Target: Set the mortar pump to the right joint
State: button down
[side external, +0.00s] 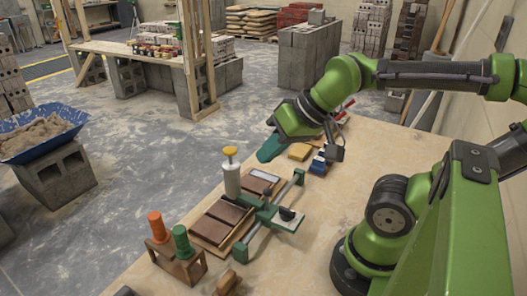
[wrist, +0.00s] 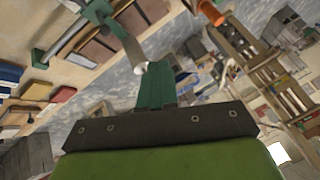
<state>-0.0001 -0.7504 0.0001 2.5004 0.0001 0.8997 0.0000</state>
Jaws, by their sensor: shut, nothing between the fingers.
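The mortar pump (side external: 231,178), a white upright cylinder with a yellow knob on top, stands at the green carriage (side external: 268,214) over the brown bricks (side external: 221,222). I cannot tell which joint it is over. In the wrist view a white tip, probably the pump (wrist: 140,64), shows just past my fingertips. My gripper (side external: 268,150) is shut and empty, with teal fingers, above and to the right of the pump in the side view. The closed fingers also show in the wrist view (wrist: 158,84). The joints are partly hidden by the carriage and pump.
A wooden rack (side external: 178,266) holds an orange tool (side external: 157,226) and a green tool (side external: 182,242) at the front left. Metal rails (side external: 292,186) flank the bricks. Yellow and blue blocks (side external: 318,164) lie behind.

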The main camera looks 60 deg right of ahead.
aim_at(267, 189)
jog(key=c, duration=1.5)
grip_release()
jog(key=shift+w+f, duration=0.15)
jog(key=shift+f, duration=0.15)
jog(key=o, duration=0.5)
jog(key=w+d+n+g, duration=0.1)
jog(key=w+d+g, duration=0.1)
jog(key=w+g, duration=0.1)
jog(key=shift+d+f+n+h, duration=0.1)
jog(key=shift+f+n+h, duration=0.3)
jog(key=d+f+n+g, duration=0.1)
jog(key=f, duration=0.4)
jog(key=f+n+g, duration=0.1)
jog(key=f+n, duration=0.1)
jog(key=f, duration=0.3)
jog(key=d+f+n+g+h, duration=0.1)
jog(key=f+g, duration=0.1)
jog(key=f, duration=0.3)
jog(key=shift+d+f, duration=0.25)
jog(key=shift+d, duration=0.1)
jog(key=shift+c, duration=0.4)
grip_shut()
